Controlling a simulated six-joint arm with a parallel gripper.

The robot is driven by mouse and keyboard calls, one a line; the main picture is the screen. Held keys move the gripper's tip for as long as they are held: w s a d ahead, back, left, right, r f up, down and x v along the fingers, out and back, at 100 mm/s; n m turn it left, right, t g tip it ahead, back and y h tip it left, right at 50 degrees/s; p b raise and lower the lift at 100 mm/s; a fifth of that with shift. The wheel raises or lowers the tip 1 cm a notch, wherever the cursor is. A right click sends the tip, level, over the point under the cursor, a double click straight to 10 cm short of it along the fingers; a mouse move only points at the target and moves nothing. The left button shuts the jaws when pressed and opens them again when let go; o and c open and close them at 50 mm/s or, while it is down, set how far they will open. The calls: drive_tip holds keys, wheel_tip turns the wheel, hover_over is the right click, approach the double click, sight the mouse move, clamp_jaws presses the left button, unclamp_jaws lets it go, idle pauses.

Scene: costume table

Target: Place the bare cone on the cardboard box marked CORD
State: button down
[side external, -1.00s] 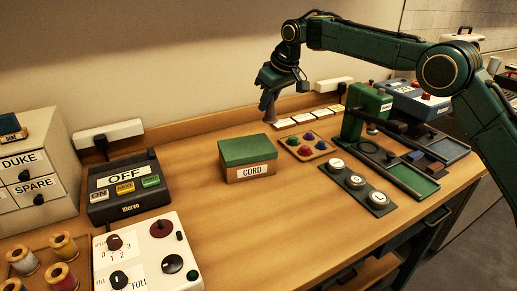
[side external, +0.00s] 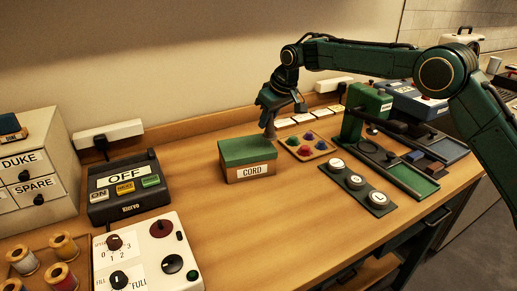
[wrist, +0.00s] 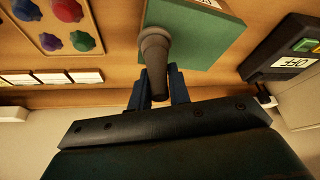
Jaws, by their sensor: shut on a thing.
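The bare cone (wrist: 154,52) is a plain grey-brown thread cone. My gripper (wrist: 159,90) is shut on it, with a finger on each side in the wrist view. In the side view my gripper (side external: 271,112) points down, with the cone (side external: 270,131) hanging below the fingers. The cardboard box marked CORD (side external: 250,172) has a green lid and stands on the table. The cone is by the box's back right corner; I cannot tell whether it is over the lid. In the wrist view the green lid (wrist: 205,38) lies beyond the cone.
A tray of coloured knobs (side external: 307,144) lies right of the box. A board with three round white-topped pieces (side external: 356,181) is further right. The OFF switch unit (side external: 125,187) stands to the left. The table in front of the box is clear.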

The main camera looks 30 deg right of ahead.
drive_tip(key=shift+f, duration=1.35)
drive_tip(key=shift+f, duration=0.1)
drive_tip(key=c, duration=1.3)
unclamp_jaws()
drive_tip(key=v, duration=1.2)
drive_tip(key=shift+r, duration=0.25)
